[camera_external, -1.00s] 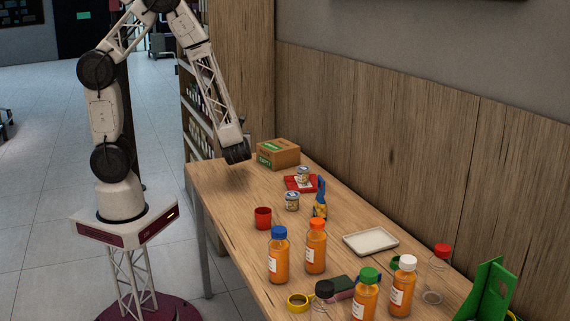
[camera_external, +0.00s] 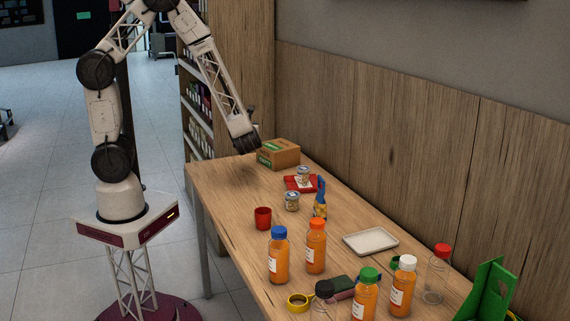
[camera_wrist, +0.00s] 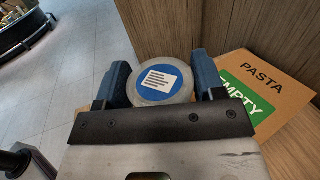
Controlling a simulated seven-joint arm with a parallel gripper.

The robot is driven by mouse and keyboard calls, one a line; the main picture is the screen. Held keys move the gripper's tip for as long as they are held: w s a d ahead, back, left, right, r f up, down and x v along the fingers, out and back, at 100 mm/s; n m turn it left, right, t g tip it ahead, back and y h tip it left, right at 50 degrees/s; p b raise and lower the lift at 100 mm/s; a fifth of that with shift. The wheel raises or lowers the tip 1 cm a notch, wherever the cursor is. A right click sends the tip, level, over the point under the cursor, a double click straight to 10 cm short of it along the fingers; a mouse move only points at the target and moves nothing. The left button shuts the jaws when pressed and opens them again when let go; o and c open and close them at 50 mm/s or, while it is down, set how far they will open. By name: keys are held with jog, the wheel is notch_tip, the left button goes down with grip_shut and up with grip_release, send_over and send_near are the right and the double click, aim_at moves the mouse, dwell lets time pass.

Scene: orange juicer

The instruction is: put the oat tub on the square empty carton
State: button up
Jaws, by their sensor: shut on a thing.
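My gripper (camera_wrist: 161,85) is shut on a round tub (camera_wrist: 158,78) with a grey rim and a blue disc bearing a white label mark; I take it as the oat tub, though no name is readable. In the external view my gripper (camera_external: 254,134) is above the far end of the table, close to the brown carton (camera_external: 285,156). The carton also shows in the wrist view (camera_wrist: 288,95), to the right of the tub, with "PASTA" and a green "EMPTY" label. The tub is mostly hidden in the external view.
A red tray (camera_external: 291,186) with a small tin (camera_external: 303,174) lies in front of the carton. Another tin (camera_external: 292,202), a red cup (camera_external: 263,218) and several orange bottles stand nearer. A wooden wall (camera_external: 340,110) runs behind the table.

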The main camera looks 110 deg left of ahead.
jog(key=w+a, duration=0.3)
jog(key=a, duration=0.1)
jog(key=w+a+f, duration=0.1)
jog(key=w+a, duration=0.2)
jog(key=a, duration=0.1)
jog(key=w+a, duration=0.3)
jog(key=shift+w+a+f, duration=0.15)
jog(key=shift+a+f, duration=0.1)
jog(key=shift+a, duration=0.15)
jog(key=shift+f, duration=1.75)
jog(key=shift+f, duration=0.1)
jog(key=o, duration=0.9)
jog(key=shift+v, duration=6)
